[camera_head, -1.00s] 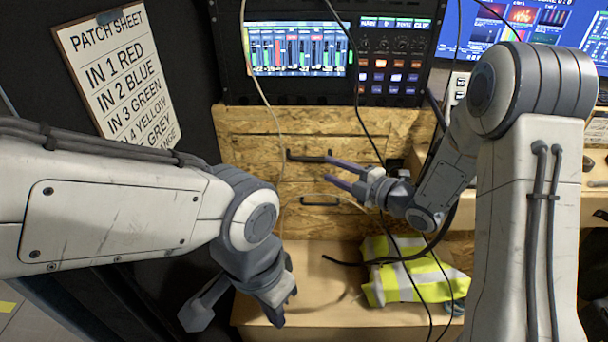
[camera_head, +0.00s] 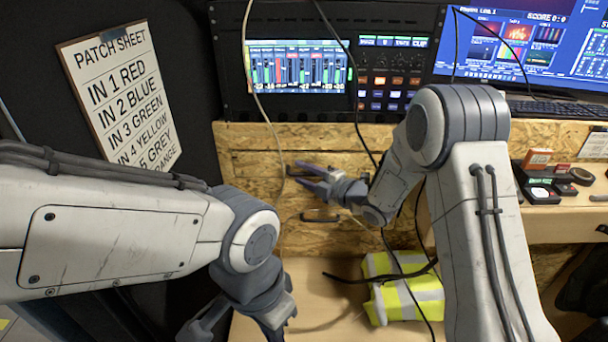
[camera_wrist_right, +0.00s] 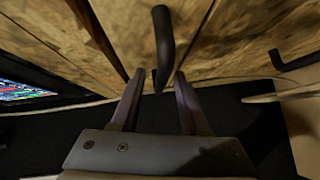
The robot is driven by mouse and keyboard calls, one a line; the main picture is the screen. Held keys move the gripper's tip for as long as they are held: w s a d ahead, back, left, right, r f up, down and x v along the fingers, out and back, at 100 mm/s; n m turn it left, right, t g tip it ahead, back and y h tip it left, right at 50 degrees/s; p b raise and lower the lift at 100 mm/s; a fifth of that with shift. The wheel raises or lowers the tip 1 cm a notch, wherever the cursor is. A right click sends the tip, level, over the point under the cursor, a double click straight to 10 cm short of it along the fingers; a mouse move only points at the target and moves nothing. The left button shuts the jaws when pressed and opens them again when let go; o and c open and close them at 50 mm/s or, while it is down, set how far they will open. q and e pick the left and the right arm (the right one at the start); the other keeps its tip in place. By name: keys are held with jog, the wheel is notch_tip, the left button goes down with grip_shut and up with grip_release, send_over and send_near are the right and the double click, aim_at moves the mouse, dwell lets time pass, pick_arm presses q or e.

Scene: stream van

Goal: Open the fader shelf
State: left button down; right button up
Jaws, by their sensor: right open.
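Under the rack are chipboard drawer fronts (camera_head: 262,145) with dark bar handles; they look shut, and no label shows which is the fader shelf. My right gripper (camera_head: 297,174) is open at the upper handle, with its purple-grey fingers pointing left across the front. In the right wrist view, the black handle (camera_wrist_right: 163,45) extends between the two open fingers (camera_wrist_right: 158,95), with gaps visible on both sides. The lower handle (camera_head: 318,217) is below the gripper. My left gripper (camera_head: 245,315) hangs low at the bottom edge, partly cut off, its jaws unclear.
Thin cables (camera_head: 352,95) hang in front of the drawers and rack screen (camera_head: 297,66). A yellow hi-vis vest (camera_head: 402,285) lies on the wooden ledge (camera_head: 330,325) below. A desk with small devices (camera_head: 540,185) is at right, a patch sheet (camera_head: 122,90) at left.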

grip_shut()
dwell(1.4)
